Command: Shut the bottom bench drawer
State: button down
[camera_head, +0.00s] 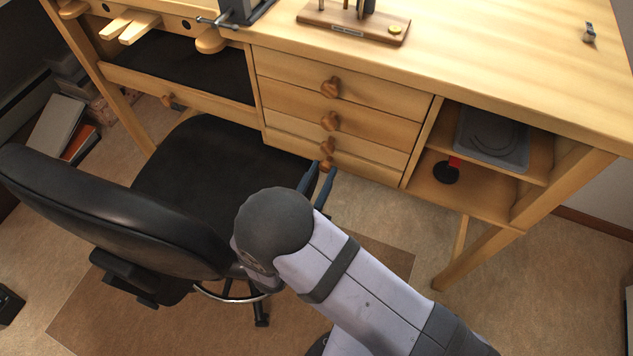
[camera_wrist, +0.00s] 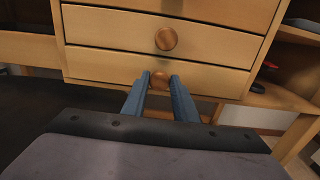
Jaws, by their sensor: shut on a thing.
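The bottom bench drawer (camera_head: 370,168) is the lowest wooden front in the stack under the bench top. It also shows in the wrist view (camera_wrist: 215,80). Its front looks close to level with the drawers above, and I cannot tell whether a small gap is left. My gripper (camera_head: 322,172) is at this drawer's round wooden knob (camera_head: 327,162). In the wrist view, my two blue fingers (camera_wrist: 161,82) are on either side of the knob and shut on it. The fingers hide part of the knob's sides.
The drawers above (camera_head: 380,98) look shut, with knobs sticking out. A black office chair (camera_head: 190,170) stands close to the left. Open shelves (camera_head: 480,190) with a grey tray (camera_head: 490,140) are at the right. The floor in front of the shelves is clear.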

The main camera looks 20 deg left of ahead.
jog(key=shift+w+r, duration=0.1)
jog(key=shift+w, duration=0.4)
jog(key=c, duration=1.7)
grip_release()
jog(key=shift+o, duration=1.3)
jog(key=shift+w, duration=0.15)
jog(key=shift+s, duration=0.25)
jog(key=s, duration=0.7)
